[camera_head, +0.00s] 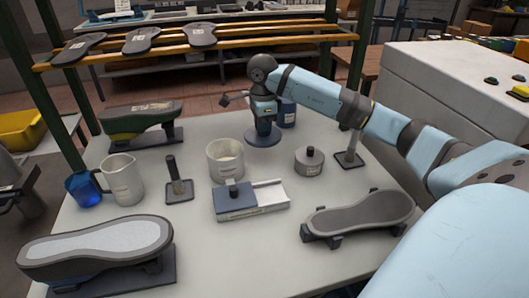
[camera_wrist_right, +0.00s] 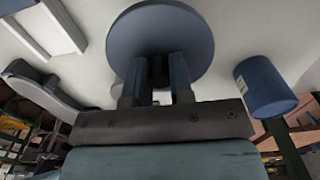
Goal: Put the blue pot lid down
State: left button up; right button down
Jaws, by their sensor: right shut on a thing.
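The blue pot lid (camera_head: 262,138) is a round, dark blue-grey disc near the back middle of the white table. My right gripper (camera_head: 264,122) points down from above and is shut on the lid's raised middle part. In the right wrist view the lid (camera_wrist_right: 160,32) is a broad disc beyond the two fingers of the gripper (camera_wrist_right: 155,78). The lid looks level and at or just above the table top; I cannot tell whether it touches. My left gripper is not in view.
A dark blue pot (camera_head: 288,113) stands close behind the lid. A cream mug (camera_head: 225,160) is at front left, and a round grey weight (camera_head: 309,161) at front right. Shoe lasts (camera_head: 362,215) and a white-and-blue block (camera_head: 250,203) stand nearer.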

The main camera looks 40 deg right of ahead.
aim_at(263, 158)
notch_tip(263, 158, down, 9)
jog(key=shift+r+b, duration=0.2)
jog(key=shift+b, duration=0.15)
jog(key=shift+f, duration=0.2)
jog(key=c, duration=1)
grip_release()
jog(key=shift+r, duration=0.15)
notch_tip(263, 158, up, 12)
jog(key=shift+r+p, duration=0.1)
jog(key=shift+p, duration=0.5)
